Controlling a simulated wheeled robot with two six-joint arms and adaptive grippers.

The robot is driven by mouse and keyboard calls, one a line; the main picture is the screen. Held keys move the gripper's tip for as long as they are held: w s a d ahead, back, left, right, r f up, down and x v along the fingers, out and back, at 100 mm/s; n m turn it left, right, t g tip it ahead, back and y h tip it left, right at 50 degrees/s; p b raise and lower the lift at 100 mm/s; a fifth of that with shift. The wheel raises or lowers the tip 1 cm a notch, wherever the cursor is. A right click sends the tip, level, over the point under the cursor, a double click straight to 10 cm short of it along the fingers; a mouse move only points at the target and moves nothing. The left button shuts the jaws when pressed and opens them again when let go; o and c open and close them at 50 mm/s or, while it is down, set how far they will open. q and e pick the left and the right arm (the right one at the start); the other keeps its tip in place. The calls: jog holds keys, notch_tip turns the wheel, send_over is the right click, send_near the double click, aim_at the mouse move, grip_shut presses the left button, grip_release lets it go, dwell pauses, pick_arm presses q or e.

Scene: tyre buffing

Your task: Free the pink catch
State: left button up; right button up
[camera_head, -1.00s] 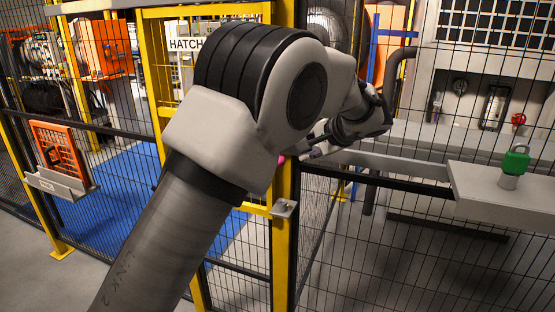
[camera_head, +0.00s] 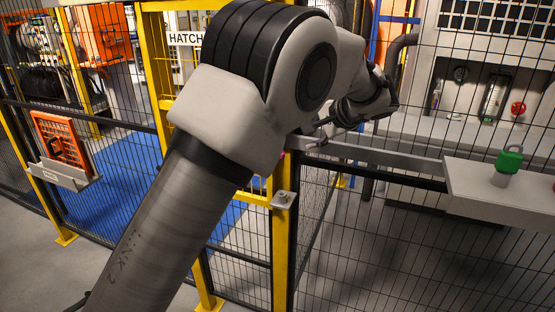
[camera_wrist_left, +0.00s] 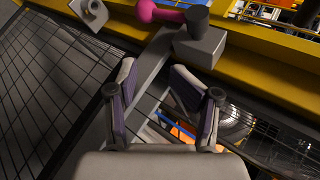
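The pink catch (camera_wrist_left: 160,13) is a rounded pink handle at the top of the left wrist view, joined to a dark grey round part above a grey block (camera_wrist_left: 200,45) on the yellow post. A grey bar (camera_wrist_left: 145,75) runs behind the gap between the fingers. My right gripper is not in view.
The yellow post (camera_head: 281,245) and black mesh fence stand close to my left arm. A grey shelf (camera_head: 470,188) with a green padlock (camera_head: 509,159) is at the right. A small grey bracket (camera_head: 284,200) juts from the post.

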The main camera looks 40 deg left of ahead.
pick_arm(q)
jog(key=p+v, duration=0.3)
jog(key=v, duration=0.3)
dwell(0.3)
